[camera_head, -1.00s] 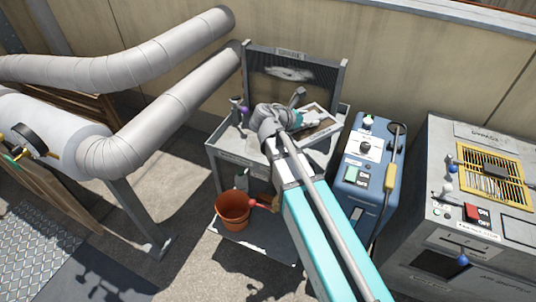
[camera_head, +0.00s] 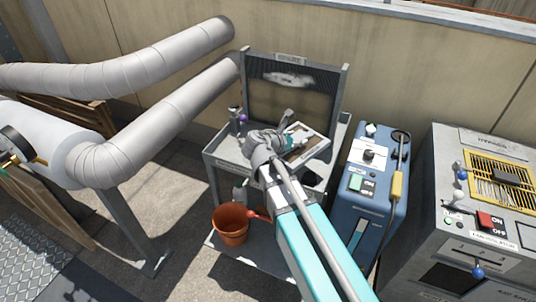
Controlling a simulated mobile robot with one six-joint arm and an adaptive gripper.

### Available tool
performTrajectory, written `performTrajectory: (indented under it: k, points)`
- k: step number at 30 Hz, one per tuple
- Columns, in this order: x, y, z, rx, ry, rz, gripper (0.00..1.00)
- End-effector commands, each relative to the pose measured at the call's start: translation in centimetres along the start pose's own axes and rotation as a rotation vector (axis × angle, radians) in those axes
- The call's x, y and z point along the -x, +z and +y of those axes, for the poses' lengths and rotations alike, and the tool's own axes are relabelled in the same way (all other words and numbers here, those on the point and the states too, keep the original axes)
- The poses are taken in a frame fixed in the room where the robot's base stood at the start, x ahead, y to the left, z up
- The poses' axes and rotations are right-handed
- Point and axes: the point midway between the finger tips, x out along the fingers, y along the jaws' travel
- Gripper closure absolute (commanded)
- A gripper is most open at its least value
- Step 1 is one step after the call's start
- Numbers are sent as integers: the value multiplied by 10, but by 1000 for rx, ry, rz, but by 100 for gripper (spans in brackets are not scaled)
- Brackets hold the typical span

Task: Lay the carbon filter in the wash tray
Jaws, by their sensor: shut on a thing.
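My gripper (camera_head: 299,139) is over the grey bench and is shut on a flat panel with a pale frame and a brown face, which I take to be the carbon filter (camera_head: 316,148). The filter is slightly tilted, to the right of and under the fingers. My wrist hides its left part. It appears to be above the bench top, but the gap is hard to judge. I cannot pick out the wash tray clearly. A dark shape (camera_head: 312,179) shows below the filter at the bench's right front, partly behind my arm.
The grey bench (camera_head: 222,158) has an upright mesh back panel (camera_head: 290,100). A bottle with a purple part (camera_head: 242,119) stands at its left. An orange bucket (camera_head: 231,225) is on the lower shelf. A blue machine (camera_head: 366,190) and a grey cabinet (camera_head: 470,225) stand right.

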Motion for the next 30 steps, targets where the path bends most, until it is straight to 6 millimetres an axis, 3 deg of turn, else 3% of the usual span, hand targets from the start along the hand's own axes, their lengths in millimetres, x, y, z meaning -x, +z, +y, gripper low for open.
performTrajectory:
  k: [8,20,30]
  points:
    - [-6,-13,28,1,1,-1,94]
    - [-18,-42,98,1,1,-1,94]
    - [-30,-74,121,0,1,-1,94]
